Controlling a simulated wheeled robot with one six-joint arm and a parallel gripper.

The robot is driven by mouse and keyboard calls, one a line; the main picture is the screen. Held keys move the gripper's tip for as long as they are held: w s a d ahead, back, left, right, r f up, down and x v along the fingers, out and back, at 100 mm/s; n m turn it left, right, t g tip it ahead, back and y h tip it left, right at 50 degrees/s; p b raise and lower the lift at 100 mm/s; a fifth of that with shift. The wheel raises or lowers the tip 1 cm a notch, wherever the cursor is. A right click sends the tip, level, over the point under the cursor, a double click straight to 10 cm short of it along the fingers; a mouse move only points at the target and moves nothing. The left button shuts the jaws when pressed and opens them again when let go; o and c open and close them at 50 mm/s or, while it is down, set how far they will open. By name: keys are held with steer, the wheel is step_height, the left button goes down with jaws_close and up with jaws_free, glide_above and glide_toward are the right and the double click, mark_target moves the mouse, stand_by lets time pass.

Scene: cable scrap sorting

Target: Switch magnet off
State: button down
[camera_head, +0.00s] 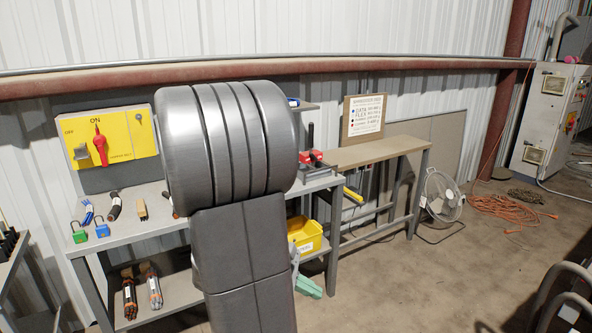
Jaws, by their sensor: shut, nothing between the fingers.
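A yellow switch box (118,137) hangs on a grey board at the left of the head camera view. It carries a red rotary handle (100,147), with "ON" printed above it and "OFF" at its left. The handle stands nearly upright, and its narrow upper end points towards "ON". A grey part sits on the box left of the handle, and a small round key-like part sits at its upper right. My own grey arm fills the middle of the view, just right of the box. My gripper does not show.
A grey workbench (133,227) below the box holds cable pieces, a green padlock (80,236) and a blue padlock (102,230). A red-and-grey vise (315,163) and a yellow bin (305,235) are right of my arm. A fan (441,195) and orange cable (505,208) stand on the floor.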

steer(key=w+a+f+n+t+h+b, duration=0.2)
steer(key=w+a+n+t, duration=0.3)
steer(key=w+a, duration=0.2)
steer(key=w+a+f+n+t+h+b, duration=0.1)
steer(key=w+a+n+t, duration=0.3)
steer(key=a, duration=0.7)
steer(key=w+f+n, duration=0.1)
steer(key=w+n, duration=0.1)
steer(key=shift+w+a+t+h+b, duration=0.3)
steer(key=shift+w+t+h+b, duration=0.05)
steer(key=shift+t+h, duration=0.05)
steer(key=shift+f, duration=0.1)
